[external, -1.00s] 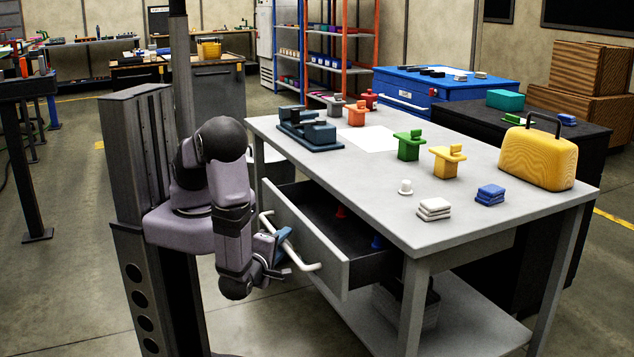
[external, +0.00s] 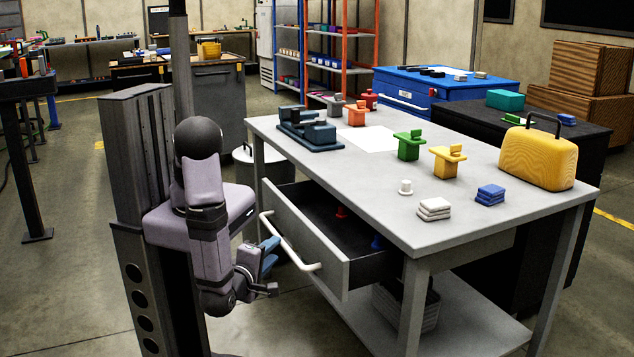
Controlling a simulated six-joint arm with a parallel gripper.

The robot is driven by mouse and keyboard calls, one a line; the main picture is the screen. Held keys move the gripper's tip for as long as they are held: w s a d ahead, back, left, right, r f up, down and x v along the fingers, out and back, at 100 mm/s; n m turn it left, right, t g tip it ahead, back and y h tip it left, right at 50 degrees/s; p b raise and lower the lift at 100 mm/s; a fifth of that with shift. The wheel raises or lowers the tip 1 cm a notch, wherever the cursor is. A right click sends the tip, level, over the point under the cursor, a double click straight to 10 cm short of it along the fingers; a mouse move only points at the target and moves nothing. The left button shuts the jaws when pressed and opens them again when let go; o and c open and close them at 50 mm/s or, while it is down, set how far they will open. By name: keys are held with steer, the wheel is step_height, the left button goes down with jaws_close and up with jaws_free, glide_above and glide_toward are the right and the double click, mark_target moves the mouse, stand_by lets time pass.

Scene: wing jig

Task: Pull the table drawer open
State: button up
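The drawer (external: 303,240) under the grey workbench is pulled well out, and its dark inside shows. Its white bar handle (external: 289,243) runs along the front panel. My gripper (external: 271,267) is left of the handle, in front of the drawer, with a gap between them. Its fingers look spread apart, with nothing visible between them. A small red thing (external: 341,212) and a small blue thing (external: 377,242) lie in the drawer; the rest of its floor is partly hidden by the front panel.
The workbench top (external: 383,187) holds a dark vise (external: 308,130), several coloured clamp-like parts, white and blue stacks, and a yellow case (external: 538,157). A basket (external: 408,305) stands on the lower shelf. Floor is clear in front of the drawer.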

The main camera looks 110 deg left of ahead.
steer(key=c, duration=0.7)
steer(key=r+n+g+p, duration=0.1)
steer(key=n, duration=0.1)
steer(key=n+g+h+p, duration=0.1)
steer(key=n+p, duration=0.1)
steer(key=shift+r, duration=0.35)
jaws_close()
steer(key=w+a+r+n+g+h+p, duration=0.2)
steer(key=w+r+n+g+h+p, duration=0.25)
steer(key=r+n+p, duration=0.8)
steer(key=w+a+r+n+t+h+p, duration=0.1)
steer(key=w+a+r+n+h+p, duration=0.1)
steer(key=w+n, duration=0.5)
steer(key=w+a+r+n+t+h+p, duration=0.1)
steer(key=w+n+h+p, duration=0.4)
steer(key=n, duration=0.8)
steer(key=w+a+r+n+t+h+p, duration=0.1)
steer(key=w+a+r+n+h+p, duration=0.2)
steer(key=w+n+h, duration=0.4)
steer(key=w+a+r+n, duration=0.1)
steer(key=w+a+n, duration=0.1)
steer(key=n, duration=0.1)
steer(key=shift+p, duration=0.35)
